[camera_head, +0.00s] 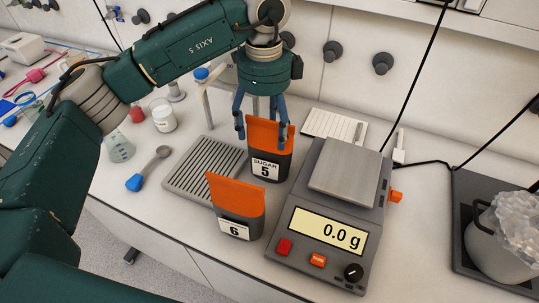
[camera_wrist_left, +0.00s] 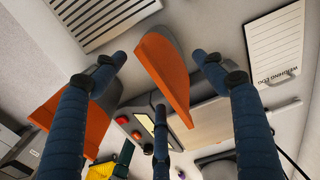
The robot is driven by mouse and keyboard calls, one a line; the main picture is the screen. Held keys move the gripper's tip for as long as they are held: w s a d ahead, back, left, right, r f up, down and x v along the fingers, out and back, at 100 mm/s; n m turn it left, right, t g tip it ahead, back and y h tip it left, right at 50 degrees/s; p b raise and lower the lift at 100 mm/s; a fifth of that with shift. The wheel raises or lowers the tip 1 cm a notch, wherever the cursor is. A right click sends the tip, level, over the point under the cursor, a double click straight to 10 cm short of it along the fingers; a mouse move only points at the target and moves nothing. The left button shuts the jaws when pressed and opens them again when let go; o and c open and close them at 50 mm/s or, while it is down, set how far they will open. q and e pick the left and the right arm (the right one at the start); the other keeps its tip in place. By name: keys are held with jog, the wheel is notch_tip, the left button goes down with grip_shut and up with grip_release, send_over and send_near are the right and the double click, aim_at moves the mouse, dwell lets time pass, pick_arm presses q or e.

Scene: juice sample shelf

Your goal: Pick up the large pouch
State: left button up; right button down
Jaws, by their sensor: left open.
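A dark pouch with an orange top (camera_head: 268,168), labelled SUGAR 5, stands upright on the bench left of the scale. A second such pouch (camera_head: 236,196), labelled 6, stands in front of it and looks similar in size. My left gripper (camera_head: 262,130) points down over the SUGAR 5 pouch. Its blue fingers are open and spread around the orange top. In the left wrist view, the SUGAR 5 pouch's orange top (camera_wrist_left: 165,75) lies between the fingers, which do not visibly grip it. Pouch 6 (camera_wrist_left: 98,122) is partly behind a finger there. My right gripper is not in view.
A scale (camera_head: 340,190) reading 0.0 g stands close right of the pouches. A slotted drain tray (camera_head: 190,175) lies to the left, with a blue-handled scoop (camera_head: 148,170). A lined log sheet (camera_head: 333,125) lies behind the scale. A lined bin (camera_head: 500,245) is far right.

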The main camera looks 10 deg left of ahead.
aim_at(268, 145)
pick_arm(q)
jog(key=f+p, duration=0.1)
jog(key=f, duration=0.2)
jog(key=f+p, duration=0.1)
jog(key=f, duration=0.1)
jog(key=shift+s+d+p, duration=0.2)
jog(key=shift+d+p, duration=0.1)
jog(key=shift+d, duration=0.1)
jog(key=shift+f, duration=0.2)
grip_shut()
jog(key=shift+w+r, duration=0.1)
jog(key=shift+r, duration=0.05)
